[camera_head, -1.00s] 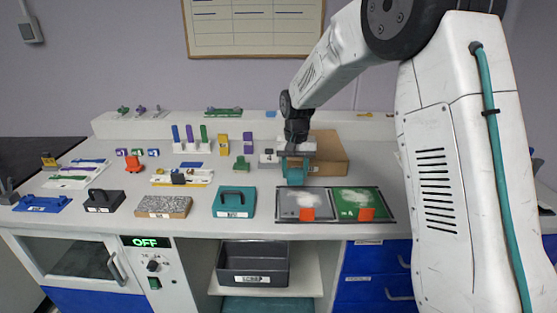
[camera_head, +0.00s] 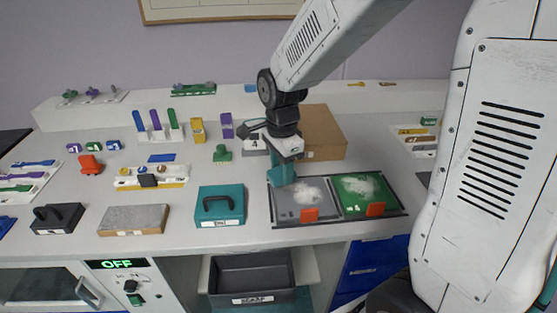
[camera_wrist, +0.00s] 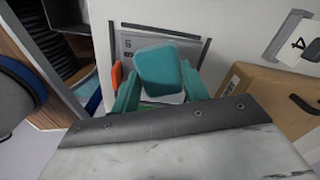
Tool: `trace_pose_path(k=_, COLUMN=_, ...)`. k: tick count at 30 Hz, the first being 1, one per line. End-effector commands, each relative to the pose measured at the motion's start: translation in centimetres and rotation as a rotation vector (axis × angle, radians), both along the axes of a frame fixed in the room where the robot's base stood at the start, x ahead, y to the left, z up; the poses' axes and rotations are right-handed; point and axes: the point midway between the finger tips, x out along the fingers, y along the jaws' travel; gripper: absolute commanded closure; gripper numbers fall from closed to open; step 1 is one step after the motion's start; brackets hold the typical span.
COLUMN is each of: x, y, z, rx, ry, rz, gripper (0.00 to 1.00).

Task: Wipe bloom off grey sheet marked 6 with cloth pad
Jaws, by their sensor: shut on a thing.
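The grey sheet (camera_head: 288,213) lies flat in the left half of a dark-edged frame on the bench. A white patch of bloom (camera_head: 308,190) covers its middle and back right. In the wrist view the sheet (camera_wrist: 128,44) shows a small mark, too small to read surely. My gripper (camera_head: 283,178) is over the sheet's back left corner, pointing down. Its teal fingers are shut on a teal block, the cloth pad (camera_wrist: 160,70), which hides part of the sheet in the wrist view. I cannot tell whether the pad touches the sheet.
A green sheet (camera_head: 350,205) with white bloom lies just right of the grey one. A cardboard box (camera_head: 325,130) stands behind my gripper. A teal handled case (camera_head: 220,205) sits to the left. Clear bench lies between case and frame.

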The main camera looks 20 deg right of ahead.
Motion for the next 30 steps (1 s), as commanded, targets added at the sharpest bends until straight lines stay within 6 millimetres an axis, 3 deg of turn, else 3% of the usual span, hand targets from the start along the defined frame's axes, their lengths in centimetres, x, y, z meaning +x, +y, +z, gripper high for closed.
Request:
trace_pose_path(k=15, x=0.0, y=0.0, z=-4.7, rx=0.0, ry=0.001, rz=0.003, gripper=0.74)
trace_pose_path(k=30, x=0.1, y=0.0, z=-5.0, rx=0.0, ry=-0.001, rz=0.003, gripper=0.74)
